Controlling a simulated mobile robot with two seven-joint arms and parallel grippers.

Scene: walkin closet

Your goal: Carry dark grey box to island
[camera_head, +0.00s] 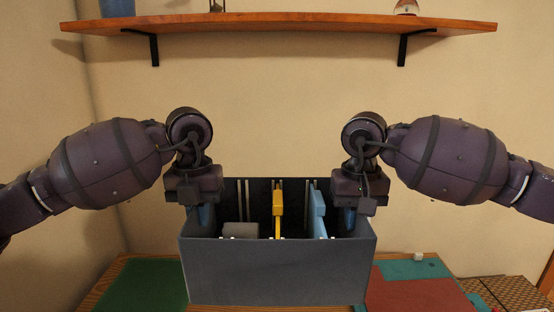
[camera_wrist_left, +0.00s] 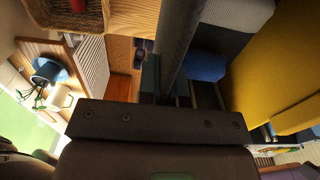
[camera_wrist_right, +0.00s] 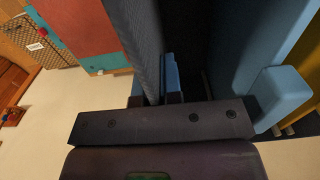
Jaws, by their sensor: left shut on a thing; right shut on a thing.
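The dark grey box (camera_head: 278,272) is open at the top and hangs level between my two arms in the head view. It holds a grey item (camera_head: 240,230), a yellow item (camera_head: 278,212) and a light blue item (camera_head: 318,210), standing among dividers. My left gripper (camera_head: 203,215) is shut on the box's left side wall, with the fingers partly inside. My right gripper (camera_head: 350,217) is shut on the right side wall. Both wrist views show the wall edge between the fingers: the left wall (camera_wrist_left: 180,45) and the right wall (camera_wrist_right: 140,40).
Below and behind the box is a wooden surface with a green mat (camera_head: 145,285) at left and a red and teal mat (camera_head: 415,290) at right. A patterned item (camera_head: 515,292) lies further right. A wooden shelf (camera_head: 280,23) is fixed to the wall above.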

